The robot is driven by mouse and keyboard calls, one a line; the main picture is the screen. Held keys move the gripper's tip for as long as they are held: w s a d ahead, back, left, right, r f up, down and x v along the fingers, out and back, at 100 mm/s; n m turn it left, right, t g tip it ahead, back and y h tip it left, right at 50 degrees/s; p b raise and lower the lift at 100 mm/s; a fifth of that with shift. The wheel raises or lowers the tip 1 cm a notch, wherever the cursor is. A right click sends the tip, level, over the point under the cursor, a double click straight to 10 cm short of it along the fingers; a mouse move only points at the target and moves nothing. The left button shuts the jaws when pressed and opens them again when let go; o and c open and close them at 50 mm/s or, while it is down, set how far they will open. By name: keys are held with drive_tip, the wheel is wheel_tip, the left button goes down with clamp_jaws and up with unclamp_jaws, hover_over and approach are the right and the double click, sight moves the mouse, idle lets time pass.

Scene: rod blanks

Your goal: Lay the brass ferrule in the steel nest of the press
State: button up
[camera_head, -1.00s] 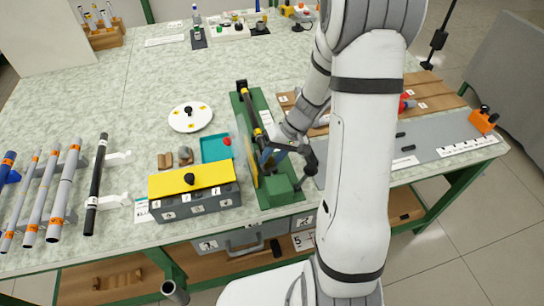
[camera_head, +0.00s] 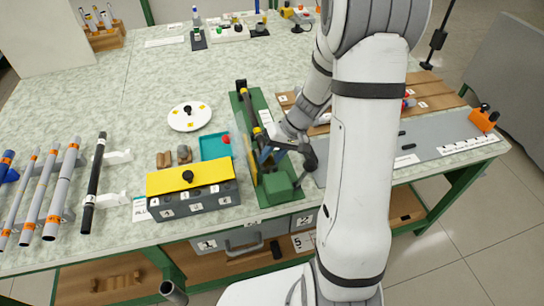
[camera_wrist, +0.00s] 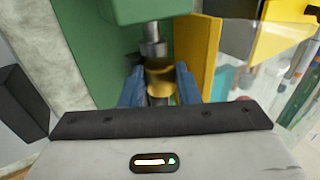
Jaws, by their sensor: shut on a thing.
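The brass ferrule (camera_wrist: 160,75) is a short gold-coloured ring between the two blue fingertips of my gripper (camera_wrist: 160,88) in the wrist view. The fingers are shut on its sides. A steel cylinder of the press (camera_wrist: 152,40) stands just beyond the ferrule, and more grey metal shows just below it. I cannot tell which part is the nest, or whether the ferrule touches it. In the head view my gripper (camera_head: 270,152) is inside the green press (camera_head: 279,187), above its front block; the ferrule is not clear there.
A yellow panel (camera_wrist: 199,50) and a clear guard stand close beside the fingers. In the head view a yellow-topped box (camera_head: 190,178) and a teal tray (camera_head: 214,146) are left of the press. Grey and black rods (camera_head: 93,185) lie farther left. A grey mat (camera_head: 430,145) is at right.

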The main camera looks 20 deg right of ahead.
drive_tip(key=shift+s+f, duration=0.25)
drive_tip(key=shift+f, duration=0.2)
drive_tip(key=shift+s+f, duration=0.2)
drive_tip(key=shift+f, duration=0.25)
drive_tip(key=o, duration=0.7)
drive_tip(key=shift+o, duration=0.6)
drive_tip(key=v, duration=0.9)
drive_tip(key=shift+w+a+r+p, duration=0.3)
drive_tip(key=shift+w+r+p, duration=0.05)
drive_tip(key=shift+w+p, duration=0.1)
